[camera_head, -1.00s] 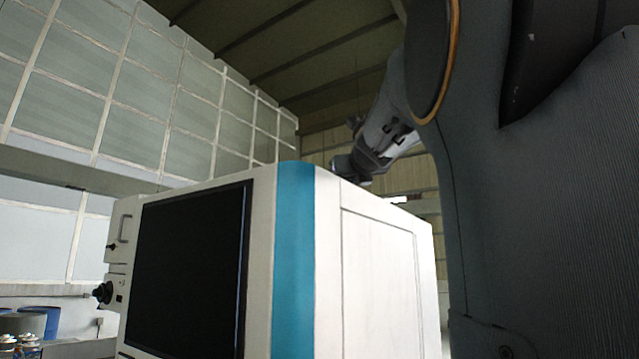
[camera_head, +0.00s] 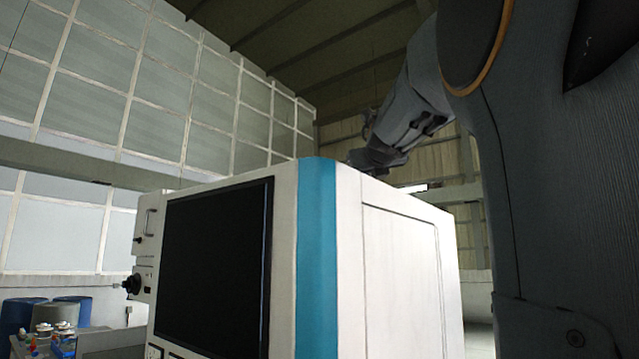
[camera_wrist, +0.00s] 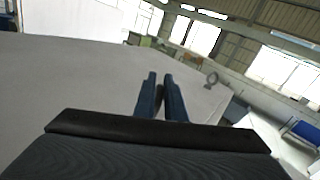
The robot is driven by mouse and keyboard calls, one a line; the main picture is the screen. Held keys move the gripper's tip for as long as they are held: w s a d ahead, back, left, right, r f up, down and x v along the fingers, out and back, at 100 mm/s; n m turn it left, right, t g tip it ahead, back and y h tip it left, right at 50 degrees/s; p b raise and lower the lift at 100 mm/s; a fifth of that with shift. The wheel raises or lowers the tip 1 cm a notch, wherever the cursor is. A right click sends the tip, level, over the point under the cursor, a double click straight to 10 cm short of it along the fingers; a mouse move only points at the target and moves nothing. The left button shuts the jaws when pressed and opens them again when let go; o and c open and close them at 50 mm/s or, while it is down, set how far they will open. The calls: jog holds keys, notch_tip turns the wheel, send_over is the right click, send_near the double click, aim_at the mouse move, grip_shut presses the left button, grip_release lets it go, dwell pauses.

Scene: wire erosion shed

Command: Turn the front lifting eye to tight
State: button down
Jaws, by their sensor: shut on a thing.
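The machine cabinet (camera_head: 345,260) is white with a blue corner stripe and a dark front panel. My arm reaches over it, and my gripper (camera_head: 358,166) is low at its top; the fingertips are hidden behind the cabinet's upper edge. In the wrist view, my gripper (camera_wrist: 161,77) has its two dark fingers close together over the grey top surface (camera_wrist: 70,85). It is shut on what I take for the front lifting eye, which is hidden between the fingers. Another grey ring-shaped eye (camera_wrist: 212,79) stands upright near the top's right edge, apart from the fingers.
A black knob (camera_head: 132,284) and a handle stick out at the cabinet's left side. Blue drums (camera_head: 20,316) and small bottles (camera_head: 62,338) stand at lower left. In the wrist view, a blue-topped thing (camera_wrist: 303,132) is beyond the right edge. The rest of the visible top is clear.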

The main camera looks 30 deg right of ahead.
jog(key=c, duration=1.9)
grip_release()
jog(key=shift+s, duration=0.1)
jog(key=shift+o, duration=0.2)
jog(key=b+v, duration=0.3)
jog(key=v, duration=0.2)
jog(key=shift+s+a+f, duration=0.15)
jog(key=shift+s, duration=0.05)
jog(key=shift+b, duration=0.5)
jog(key=shift+f+b, duration=0.1)
jog(key=shift+b, duration=0.4)
jog(key=b+v, duration=0.2)
jog(key=b, duration=0.3)
jog(key=shift+s, duration=0.1)
jog(key=shift+r, duration=0.3)
